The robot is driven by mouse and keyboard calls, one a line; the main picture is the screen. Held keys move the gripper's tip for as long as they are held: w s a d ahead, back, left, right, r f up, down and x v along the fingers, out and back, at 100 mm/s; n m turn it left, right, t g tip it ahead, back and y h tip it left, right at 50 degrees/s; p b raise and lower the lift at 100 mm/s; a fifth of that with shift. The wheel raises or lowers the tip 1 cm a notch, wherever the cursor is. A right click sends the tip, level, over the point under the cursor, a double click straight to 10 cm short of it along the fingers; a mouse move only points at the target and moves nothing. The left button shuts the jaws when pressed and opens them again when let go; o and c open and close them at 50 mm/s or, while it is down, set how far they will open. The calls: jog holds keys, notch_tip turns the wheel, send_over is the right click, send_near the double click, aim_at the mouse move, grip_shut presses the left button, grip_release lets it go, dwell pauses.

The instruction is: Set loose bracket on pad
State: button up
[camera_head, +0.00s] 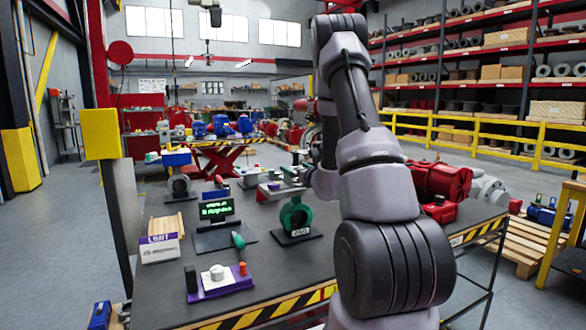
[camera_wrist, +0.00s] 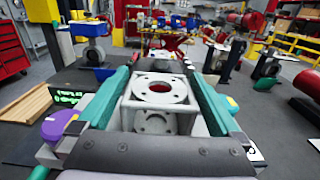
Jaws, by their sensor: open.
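In the wrist view, a pale grey bracket (camera_wrist: 158,88) sits between the two teal fingers of my gripper (camera_wrist: 158,76). It has an upper plate with a round hole and small bolt holes, above a lower plate joined by side posts. The fingers flank it, with dark gaps visible beside it, so the gripper is open around it. Any contact is hard to tell. In the head view, my arm covers most of this spot. A green ring-shaped valve body (camera_head: 296,214) stands on a dark base with a label that seems to read PAD (camera_head: 299,232).
A red motor (camera_head: 438,180) stands at right. The front middle of the bench is mostly bare.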

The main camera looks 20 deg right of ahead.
jog(key=s, duration=0.8)
jog(key=shift+d, duration=0.1)
